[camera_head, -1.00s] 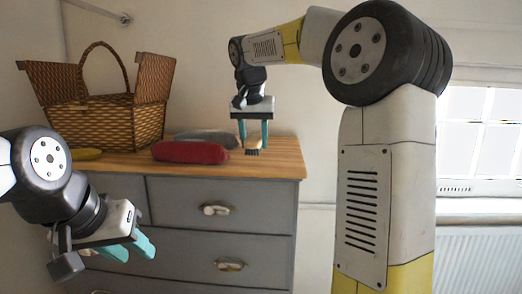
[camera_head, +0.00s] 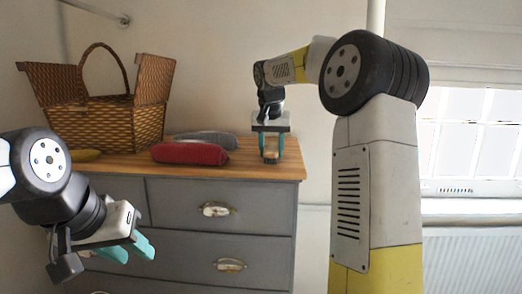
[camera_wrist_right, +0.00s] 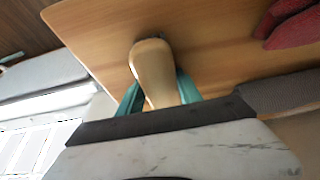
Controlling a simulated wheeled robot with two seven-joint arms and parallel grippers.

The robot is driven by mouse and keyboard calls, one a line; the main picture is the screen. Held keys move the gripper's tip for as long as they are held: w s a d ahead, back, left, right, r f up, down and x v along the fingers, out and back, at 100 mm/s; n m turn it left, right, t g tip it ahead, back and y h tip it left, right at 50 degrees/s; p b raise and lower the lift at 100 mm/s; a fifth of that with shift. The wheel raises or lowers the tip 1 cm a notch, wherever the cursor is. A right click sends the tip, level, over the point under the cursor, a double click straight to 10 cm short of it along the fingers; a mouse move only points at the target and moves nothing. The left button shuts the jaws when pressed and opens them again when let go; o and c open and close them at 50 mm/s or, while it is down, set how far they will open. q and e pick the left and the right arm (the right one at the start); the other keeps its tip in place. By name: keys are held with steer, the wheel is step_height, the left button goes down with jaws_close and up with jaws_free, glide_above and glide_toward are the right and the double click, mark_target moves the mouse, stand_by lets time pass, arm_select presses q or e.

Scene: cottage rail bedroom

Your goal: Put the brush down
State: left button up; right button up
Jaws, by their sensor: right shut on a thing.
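The brush (camera_head: 270,156) has a pale wooden body. It is between the teal fingers of my right gripper (camera_head: 270,150), which is shut on it, low over the right end of the wooden dresser top (camera_head: 240,170). In the right wrist view the brush's rounded wooden handle (camera_wrist_right: 154,70) sticks out from between the fingers (camera_wrist_right: 158,95) above the wood. I cannot tell whether the brush touches the top. My left gripper (camera_head: 128,250) is in front of the dresser drawers at the lower left, its teal fingers apart and empty.
A red rolled item (camera_head: 190,153) and a grey one (camera_head: 207,140) lie left of the brush. The dresser top's right edge is close to the brush; bare wood lies in front.

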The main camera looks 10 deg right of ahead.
steer(key=shift+f, duration=0.15)
steer(key=o, duration=1.2)
steer(key=v, duration=1.1)
steer(key=shift+s+a+r, duration=0.1)
steer(key=shift+r, duration=0.2)
steer(key=s+a+f+n+y, duration=0.1)
steer(key=s+f, duration=0.5)
steer(key=s, duration=0.3)
steer(key=s+a+f+n+t+y, duration=0.1)
steer(key=s+f, duration=0.5)
steer(key=s, duration=0.4)
steer(key=s+a+f+n+t+y, duration=0.1)
steer(key=s+f, duration=0.5)
steer(key=s, duration=0.4)
steer(key=shift+a+f+n, duration=0.25)
steer(key=shift+f+n, duration=0.1)
steer(key=shift+n, duration=0.05)
